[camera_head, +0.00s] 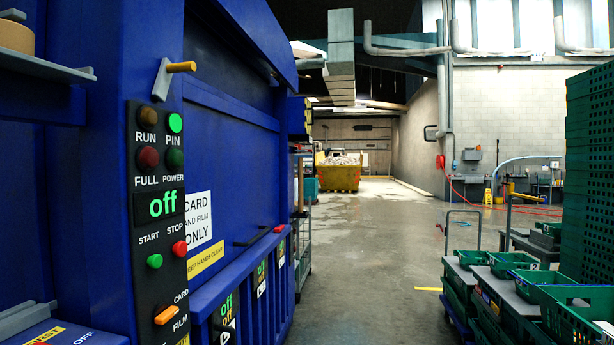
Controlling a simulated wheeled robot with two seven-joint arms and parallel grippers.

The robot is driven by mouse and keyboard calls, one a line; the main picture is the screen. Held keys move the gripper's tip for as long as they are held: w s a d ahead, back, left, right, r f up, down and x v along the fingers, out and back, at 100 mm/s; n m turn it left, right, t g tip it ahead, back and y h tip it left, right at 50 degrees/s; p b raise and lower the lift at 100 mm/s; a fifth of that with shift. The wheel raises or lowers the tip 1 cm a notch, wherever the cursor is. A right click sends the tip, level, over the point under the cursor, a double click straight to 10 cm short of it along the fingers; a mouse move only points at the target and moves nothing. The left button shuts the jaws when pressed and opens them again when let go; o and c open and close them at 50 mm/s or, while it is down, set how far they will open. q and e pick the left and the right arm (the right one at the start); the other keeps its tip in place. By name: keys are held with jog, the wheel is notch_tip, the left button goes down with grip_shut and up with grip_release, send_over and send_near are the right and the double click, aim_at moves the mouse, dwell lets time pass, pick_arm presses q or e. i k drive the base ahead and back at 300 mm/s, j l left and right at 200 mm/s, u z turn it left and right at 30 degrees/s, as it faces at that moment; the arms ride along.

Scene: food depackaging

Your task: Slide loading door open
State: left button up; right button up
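A large blue machine (93,190) fills the left side. On its front is a broad blue panel (235,145), which looks like the loading door; it covers the front and no gap shows. The panel bears a white card-and-film sign (199,221) and a yellow strip label (206,259). A dark bar handle with a red end (262,237) sticks out low on the panel. Neither of my grippers is in view.
Green crates (510,263) on trolleys and a tall green crate stack (590,170) stand right. The grey floor (370,270) between is clear. A yellow skip (340,177) stands far back.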

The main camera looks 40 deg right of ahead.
aim_at(232, 150)
jog(key=z, duration=1)
jog(key=i+l, duration=0.35)
jog(key=i, duration=0.15)
jog(key=i+l, duration=0.75)
jog(key=i, duration=0.25)
jog(key=l+z, duration=0.05)
